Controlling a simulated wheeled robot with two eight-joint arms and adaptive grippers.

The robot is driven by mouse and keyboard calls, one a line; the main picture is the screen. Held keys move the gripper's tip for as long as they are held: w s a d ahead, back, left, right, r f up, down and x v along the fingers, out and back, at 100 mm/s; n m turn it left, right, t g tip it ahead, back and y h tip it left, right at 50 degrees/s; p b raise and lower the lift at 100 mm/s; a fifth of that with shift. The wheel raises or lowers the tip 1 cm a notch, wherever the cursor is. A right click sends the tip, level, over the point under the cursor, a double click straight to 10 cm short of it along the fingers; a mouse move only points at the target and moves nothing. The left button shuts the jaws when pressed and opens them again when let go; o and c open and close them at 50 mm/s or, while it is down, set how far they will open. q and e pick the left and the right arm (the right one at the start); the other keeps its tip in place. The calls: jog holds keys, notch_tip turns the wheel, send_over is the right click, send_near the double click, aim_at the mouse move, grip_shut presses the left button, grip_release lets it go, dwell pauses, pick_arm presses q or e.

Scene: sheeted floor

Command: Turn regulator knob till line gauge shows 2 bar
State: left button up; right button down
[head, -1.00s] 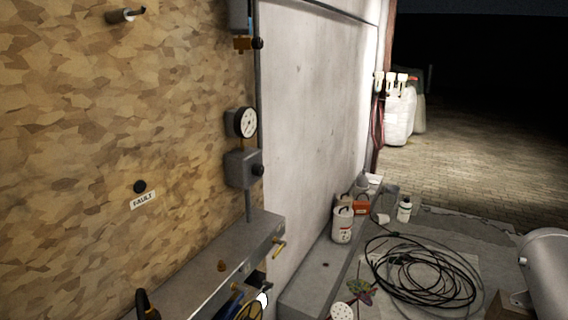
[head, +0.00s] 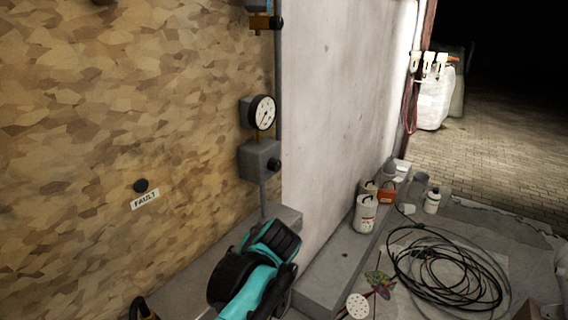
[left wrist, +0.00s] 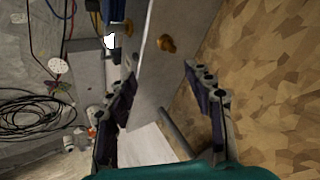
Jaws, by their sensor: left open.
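A round white-faced gauge (head: 262,112) with a black rim is on the patterned wall near its right edge; I cannot read its value. Below it is a grey box (head: 259,159) with a black knob (head: 274,164) on its front. Higher up, a blue and orange fitting (head: 260,18) also has a black knob; I cannot tell which knob is the regulator's. My left arm, teal and black, is low in the head view, below the box. In the left wrist view my left gripper (left wrist: 162,82) is open, its fingers apart and empty. My right gripper is not in view.
A grey ledge (head: 190,280) runs along the wall under the box. A brass fitting (left wrist: 166,43) on it shows between the fingers in the left wrist view. A coiled black cable (head: 445,270) and cans (head: 365,213) are at right.

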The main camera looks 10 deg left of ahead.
pick_arm(q)
jog(key=w+d+r+n+y+p, duration=0.25)
jog(key=w+r+y, duration=0.5)
jog(key=w, duration=0.65)
jog(key=n+y+p, duration=0.2)
jog(key=n+y, duration=0.1)
jog(key=y, duration=0.1)
send_near(279, 166)
jog(key=a, duration=0.1)
jog(key=shift+t, duration=0.4)
jog(key=b+x, duration=0.1)
jog(key=x, duration=0.7)
jog(key=shift+s, duration=0.15)
jog(key=c, duration=1.2)
